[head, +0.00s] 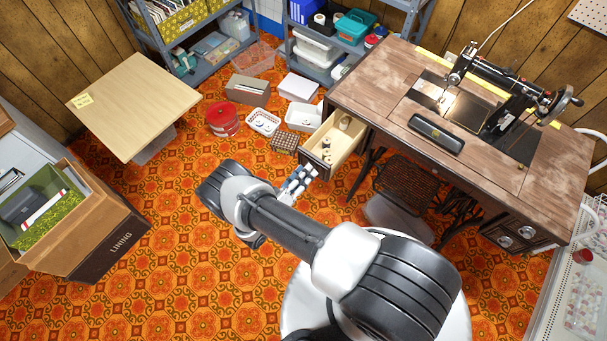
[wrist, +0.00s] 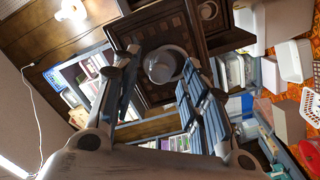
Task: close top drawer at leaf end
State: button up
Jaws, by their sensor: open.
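The sewing table (head: 375,80) stands at the right with its top drawer (head: 346,146) at the left end pulled well out. The drawer's pale inside shows a few small items. My gripper (head: 305,176) is just in front of the drawer's dark front, with its fingers apart. In the wrist view the dark carved drawer front (wrist: 148,22) and its round metal pull (wrist: 163,68) are close ahead. My open gripper (wrist: 160,58) has one finger on either side of the pull. I cannot tell whether the fingers touch it.
A woven basket (head: 284,143), white baskets (head: 263,122) and a red tin (head: 222,119) stand on the floor left of the drawer. A small wooden table (head: 135,105) and a cardboard box (head: 75,215) are at the left. Patterned floor in the middle is clear.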

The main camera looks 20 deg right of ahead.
grip_shut()
dwell(0.4)
